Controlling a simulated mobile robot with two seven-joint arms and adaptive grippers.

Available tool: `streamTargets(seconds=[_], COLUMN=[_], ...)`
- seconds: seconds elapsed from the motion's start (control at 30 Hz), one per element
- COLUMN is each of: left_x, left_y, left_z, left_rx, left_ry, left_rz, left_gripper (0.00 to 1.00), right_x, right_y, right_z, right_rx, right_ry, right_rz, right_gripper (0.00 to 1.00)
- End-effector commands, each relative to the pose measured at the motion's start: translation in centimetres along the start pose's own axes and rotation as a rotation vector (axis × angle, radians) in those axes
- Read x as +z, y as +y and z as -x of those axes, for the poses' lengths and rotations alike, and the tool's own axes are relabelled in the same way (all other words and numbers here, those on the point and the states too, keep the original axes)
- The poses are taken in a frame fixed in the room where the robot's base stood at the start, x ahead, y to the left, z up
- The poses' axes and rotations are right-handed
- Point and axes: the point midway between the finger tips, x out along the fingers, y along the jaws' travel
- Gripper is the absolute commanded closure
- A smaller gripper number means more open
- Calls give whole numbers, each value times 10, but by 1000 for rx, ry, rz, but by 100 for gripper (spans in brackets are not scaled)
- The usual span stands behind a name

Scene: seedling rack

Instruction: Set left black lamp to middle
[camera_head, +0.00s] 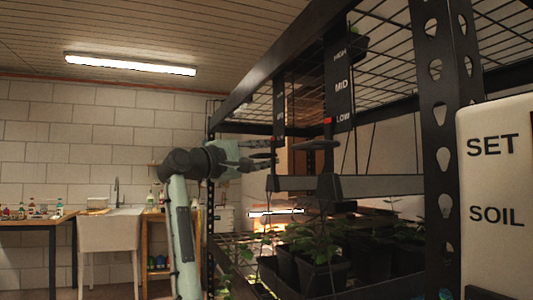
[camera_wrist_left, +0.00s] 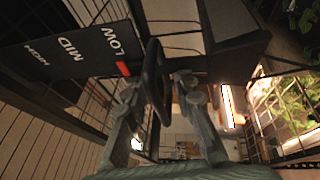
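The left black lamp (camera_head: 296,184) hangs at the far end of the rack, behind a nearer black lamp (camera_head: 375,187). Its dark scale plate (camera_head: 279,105) is seen edge-on in the head view. In the left wrist view a scale plate (camera_wrist_left: 70,50) reads HIGH, MID, LOW, with a red marker (camera_wrist_left: 123,68) at LOW. My left gripper (camera_head: 268,154) is beside the far lamp's dark handle. In the left wrist view my gripper's fingers (camera_wrist_left: 160,88) stand apart, with the dark round handle (camera_wrist_left: 154,78) between them; contact cannot be told. My right gripper is not in view.
The nearer scale plate (camera_head: 340,85) has a red marker at LOW. A black perforated post (camera_head: 440,150) and a SET SOIL panel (camera_head: 497,190) stand at the right. Potted seedlings (camera_head: 320,250) sit below the lamps. A sink (camera_head: 110,232) and table (camera_head: 35,222) are at left.

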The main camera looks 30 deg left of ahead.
Motion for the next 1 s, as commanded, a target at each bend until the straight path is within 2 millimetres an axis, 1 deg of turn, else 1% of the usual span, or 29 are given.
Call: streamTargets(seconds=[0.17, 0.37, 0.77, 0.87, 1.0], left_x=[0, 0, 0, 0, 2], left_y=[0, 0, 4, 17, 42], left_z=[0, 0, 1, -1, -5], left_rx=[0, 1, 7, 10, 11], left_ry=[0, 1, 2, 2, 2], left_rz=[0, 0, 0, -1, 0], left_gripper=[75, 100, 100, 100, 100], right_x=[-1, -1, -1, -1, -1], right_y=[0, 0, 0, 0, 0], right_z=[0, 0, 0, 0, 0], right_rx=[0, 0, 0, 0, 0], right_ry=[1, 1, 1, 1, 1], right_rz=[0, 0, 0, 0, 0], right_gripper=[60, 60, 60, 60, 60])
